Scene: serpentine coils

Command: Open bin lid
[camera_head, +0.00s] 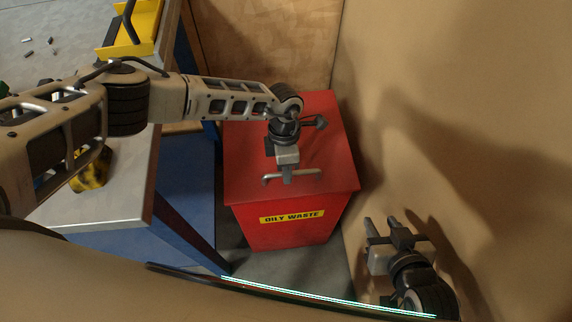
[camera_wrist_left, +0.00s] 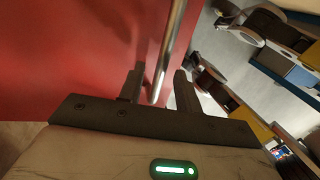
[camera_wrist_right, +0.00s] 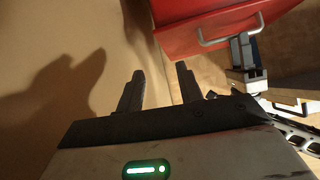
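The red bin (camera_head: 290,228) with a yellow "OILY WASTE" label stands against the walls in the head view. Its red lid (camera_head: 325,140) lies shut on top, with a metal bar handle (camera_head: 309,176) near the front edge. My left gripper (camera_head: 287,178) is at the handle's middle. In the left wrist view, the handle bar (camera_wrist_left: 169,50) passes between the two spread fingers (camera_wrist_left: 158,88), with gaps visible beside it. My right gripper (camera_head: 381,225) is open and empty at the bin's right. The right wrist view shows its spread fingers (camera_wrist_right: 160,85) and the handle (camera_wrist_right: 232,38).
A workbench (camera_head: 120,195) with a yellow tray (camera_head: 135,30) and a yellow roll (camera_head: 92,170) stands left of the bin. A wooden wall (camera_head: 265,45) is behind, and a tan wall (camera_head: 450,110) is close on the right. Some floor shows in front of the bin.

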